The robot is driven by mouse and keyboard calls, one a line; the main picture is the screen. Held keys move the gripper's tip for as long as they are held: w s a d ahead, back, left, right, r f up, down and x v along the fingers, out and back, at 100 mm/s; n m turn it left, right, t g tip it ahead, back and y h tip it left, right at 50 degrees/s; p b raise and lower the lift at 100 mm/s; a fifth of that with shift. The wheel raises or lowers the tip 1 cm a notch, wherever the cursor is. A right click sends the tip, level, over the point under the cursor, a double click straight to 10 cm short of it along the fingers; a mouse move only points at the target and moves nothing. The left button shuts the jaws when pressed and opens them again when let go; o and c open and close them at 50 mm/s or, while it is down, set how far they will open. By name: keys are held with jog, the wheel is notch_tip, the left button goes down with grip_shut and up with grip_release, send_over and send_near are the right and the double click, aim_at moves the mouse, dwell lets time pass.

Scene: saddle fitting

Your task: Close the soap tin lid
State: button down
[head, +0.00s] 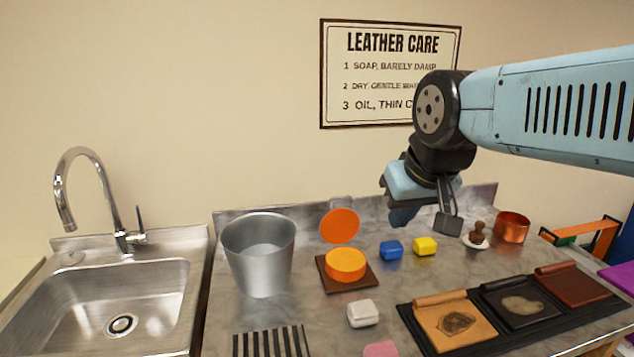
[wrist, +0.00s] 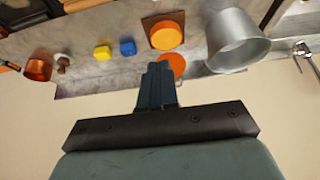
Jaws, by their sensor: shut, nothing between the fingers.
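The soap tin (head: 346,265) is a round orange tin on a square dark brown board (head: 368,279) on the counter. Its orange lid (head: 340,226) stands upright, open, at the back of the tin. In the wrist view the tin (wrist: 164,36) is near the top and the lid (wrist: 174,63) lies between it and my fingers, its edge partly covered by them. My gripper (head: 402,216) is shut and empty, in the air to the right of the lid in the head view. Its closed fingers (wrist: 156,72) also show in the wrist view.
A metal bucket (head: 260,262) stands left of the tin. Blue (head: 391,250) and yellow (head: 425,246) blocks sit to its right. A white block (head: 363,313) is in front. A black tray (head: 415,333) with leather pieces lies front right; a copper pot (head: 512,228) stands behind it.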

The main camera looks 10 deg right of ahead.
jog(key=shift+w+r, duration=0.1)
jog(key=w+a+r+n+g, duration=0.15)
jog(key=w+g, duration=0.25)
jog(key=w, duration=0.9)
jog(key=w+r+g, duration=0.3)
jog(key=w, duration=0.9)
jog(key=w+a+f+g+h, duration=0.1)
jog(key=w+a+f, duration=0.1)
jog(key=w, duration=0.3)
jog(key=w+a+f+g+h, duration=0.1)
jog(key=w+a+f, duration=0.15)
jog(key=w, duration=0.25)
jog(key=x, duration=1)
jog(key=shift+s+n, duration=0.2)
jog(key=shift+n, duration=0.15)
jog(key=shift+d+r, duration=0.1)
jog(key=shift+d, duration=0.05)
